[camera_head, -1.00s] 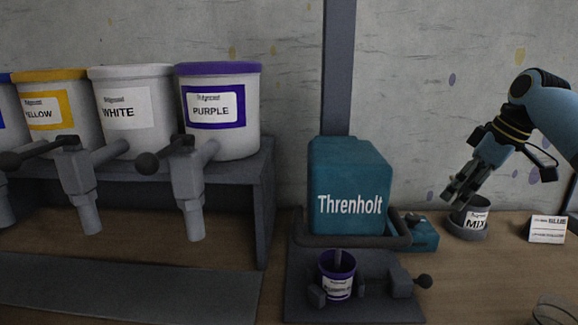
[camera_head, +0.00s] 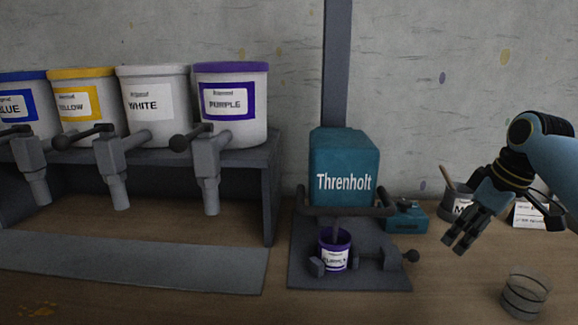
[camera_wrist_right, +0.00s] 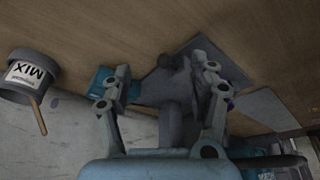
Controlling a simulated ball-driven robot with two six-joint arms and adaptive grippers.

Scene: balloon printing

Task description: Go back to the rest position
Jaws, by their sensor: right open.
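My right gripper (camera_head: 460,240) is open and empty, held above the right part of the workbench. It is in front of the grey MIX cup (camera_head: 444,208), apart from it, and partly hides its label. In the right wrist view the two fingers of my right gripper (camera_wrist_right: 165,80) are spread with nothing between them. The MIX cup (camera_wrist_right: 32,75) shows there at the left with a wooden stick in it. My left gripper is not in view.
A teal Threnholt machine (camera_head: 343,165) stands mid-bench, a small purple cup (camera_head: 335,256) on its base. Paint buckets with taps, including the purple one (camera_head: 230,130), stand on a shelf at left. A clear glass (camera_head: 525,294) is at the front right. A label card (camera_head: 530,215) stands behind my arm.

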